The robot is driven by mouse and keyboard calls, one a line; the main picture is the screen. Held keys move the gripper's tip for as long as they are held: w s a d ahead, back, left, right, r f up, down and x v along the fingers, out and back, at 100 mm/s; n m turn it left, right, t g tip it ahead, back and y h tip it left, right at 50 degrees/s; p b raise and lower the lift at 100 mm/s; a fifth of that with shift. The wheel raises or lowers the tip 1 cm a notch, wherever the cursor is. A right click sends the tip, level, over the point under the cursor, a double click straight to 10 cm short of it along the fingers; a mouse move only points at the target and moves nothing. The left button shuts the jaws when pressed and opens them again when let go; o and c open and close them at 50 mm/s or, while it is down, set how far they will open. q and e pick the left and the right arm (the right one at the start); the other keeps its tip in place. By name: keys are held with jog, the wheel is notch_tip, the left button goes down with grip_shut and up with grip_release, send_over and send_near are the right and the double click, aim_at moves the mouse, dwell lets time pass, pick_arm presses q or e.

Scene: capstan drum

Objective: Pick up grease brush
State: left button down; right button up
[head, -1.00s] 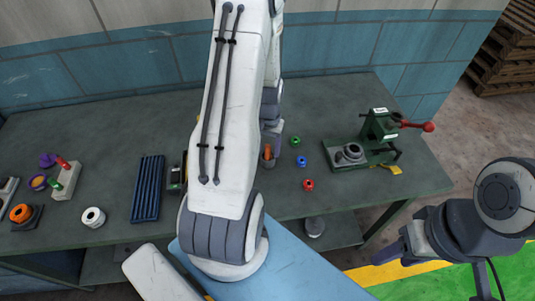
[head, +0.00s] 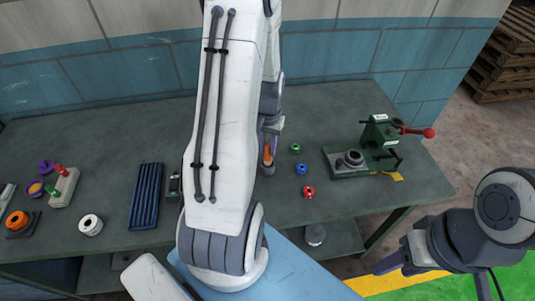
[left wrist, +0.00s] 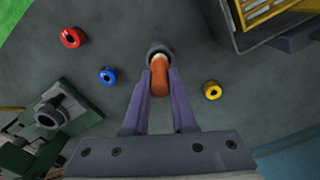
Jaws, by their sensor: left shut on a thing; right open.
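The grease brush has an orange handle (left wrist: 159,78), which in the left wrist view stands between the two purple-grey fingers of my left gripper (left wrist: 160,86). The fingers are shut on it. Its lower end is at a dark round cup (left wrist: 157,48) on the bench, and the bristles are hidden. In the head view the orange handle (head: 267,153) shows beside my left gripper (head: 268,140), partly covered by my arm. My right gripper (head: 388,265) is open and empty at the lower right, clear of the bench.
On the grey bench (head: 100,125) lie green (head: 295,148), blue (head: 301,168) and red (head: 308,192) rings; a yellow ring (left wrist: 213,90) shows in the wrist view. A green fixture with a red handle (head: 380,140) stands right. A blue ribbed tray (head: 146,195) lies left.

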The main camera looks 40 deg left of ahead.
pick_arm(q)
jog(key=s+d+r+b, duration=0.2)
jog(key=d+r, duration=0.5)
jog(key=d, duration=0.4)
jog(key=shift+s+d+r, duration=0.15)
jog(key=shift+d+r, duration=0.1)
jog(key=shift+f, duration=0.1)
